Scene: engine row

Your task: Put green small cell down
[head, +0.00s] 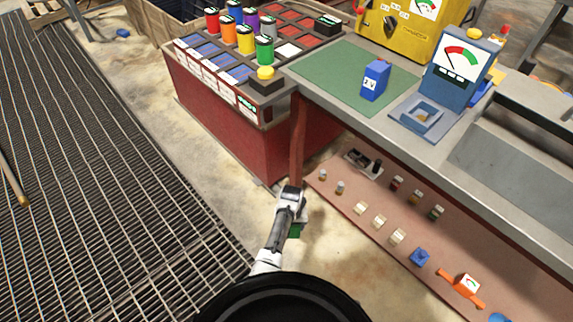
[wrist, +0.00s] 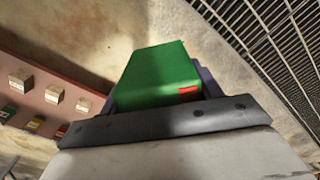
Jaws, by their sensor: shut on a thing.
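A green small cell (wrist: 155,75), a boxy block with a red patch near its lower right, is held in my gripper (wrist: 155,108) in the wrist view. In the head view only a bit of the green cell (head: 295,230) shows below my gripper (head: 297,215). My gripper is shut on it and hangs over the bare floor, in front of the bench's lower shelf. The cell's far end is free in the air; the fingers are mostly hidden in the head view.
A red cabinet (head: 225,125) holds several coloured cylinders. Metal grating (head: 90,200) covers the floor at left.

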